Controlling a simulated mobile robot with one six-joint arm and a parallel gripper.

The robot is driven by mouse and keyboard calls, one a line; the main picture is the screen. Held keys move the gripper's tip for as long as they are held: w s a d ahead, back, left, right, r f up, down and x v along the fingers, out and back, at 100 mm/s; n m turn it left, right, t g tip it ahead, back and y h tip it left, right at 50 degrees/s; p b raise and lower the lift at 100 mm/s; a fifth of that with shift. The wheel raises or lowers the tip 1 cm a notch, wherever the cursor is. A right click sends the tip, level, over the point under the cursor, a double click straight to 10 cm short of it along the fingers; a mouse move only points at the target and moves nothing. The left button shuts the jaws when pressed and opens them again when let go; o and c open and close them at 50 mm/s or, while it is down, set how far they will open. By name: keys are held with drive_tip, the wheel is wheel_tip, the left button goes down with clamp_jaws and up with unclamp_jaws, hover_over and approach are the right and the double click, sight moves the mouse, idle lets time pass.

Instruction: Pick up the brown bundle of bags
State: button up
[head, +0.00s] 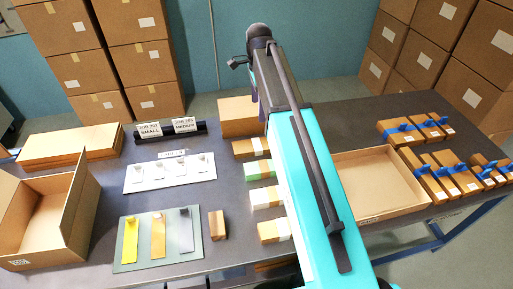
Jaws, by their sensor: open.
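A small brown block-like bundle (217,225) stands on the dark table, just right of a grey-green board (130,262). It is apart from the other goods, and nothing touches its top. A column of banded bundles with brown ends, one of them here (243,149), runs down the table to its right, partly hidden by my arm. I cannot tell for sure which of these is the brown bundle of bags. My teal arm reaches over the table from the lower right, its far end high above the back edge. My gripper's fingers cannot be made out.
An open carton (80,215) stands at the left, with flat cardboard (40,148) behind it. A white board (140,184) lies mid-table. A shallow open box (415,203) and several blue-tied brown packs (428,178) are at the right. Stacked cartons (140,65) stand behind.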

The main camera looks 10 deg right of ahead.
drive_tip(key=f+b, duration=0.1)
drive_tip(key=f, duration=0.1)
drive_tip(key=b, duration=0.5)
hover_over(258, 144)
wheel_tip(258, 144, down, 4)
drive_tip(key=shift+w+f, duration=0.15)
drive_tip(key=shift+w, duration=0.05)
drive_tip(key=shift+f+p, duration=0.7)
drive_tip(key=shift+f, duration=3.6)
drive_tip(key=shift+f, duration=0.1)
